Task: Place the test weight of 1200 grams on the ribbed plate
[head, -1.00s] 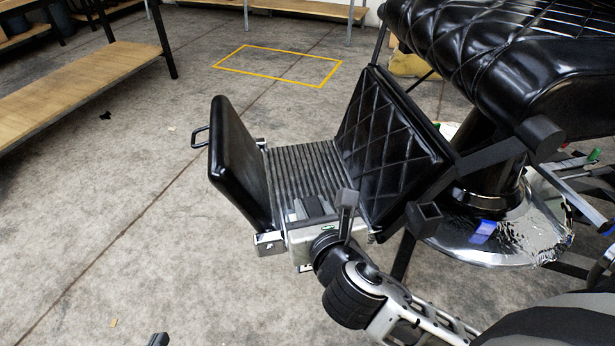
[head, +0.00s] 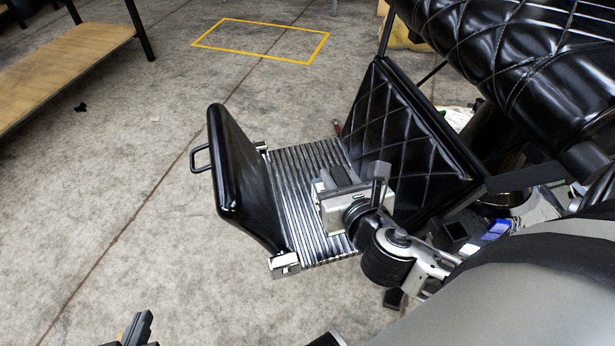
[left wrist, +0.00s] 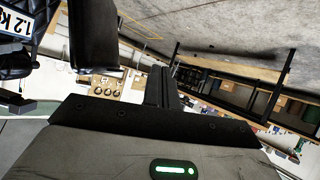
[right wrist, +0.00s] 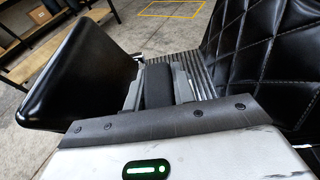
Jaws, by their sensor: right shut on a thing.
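My right gripper (head: 340,182) is over the ribbed plate (head: 312,240), between its two black side pads. It is shut on a dark block, the test weight (right wrist: 158,86), which shows between the grey fingers in the right wrist view. I cannot tell whether the block touches the ribs. In the left wrist view, a white label reading "1.2 K" (left wrist: 15,22) is cut off at the top left edge; I cannot tell what it is on. My left gripper (head: 138,328) is low at the left in the head view; its fingers look together and empty in the left wrist view (left wrist: 161,86).
The smooth black pad (head: 236,172) with a handle stands left of the plate, the quilted pad (head: 400,140) right of it. The barber chair seat (head: 500,50) overhangs at the right. A wooden shelf (head: 65,62) stands at far left.

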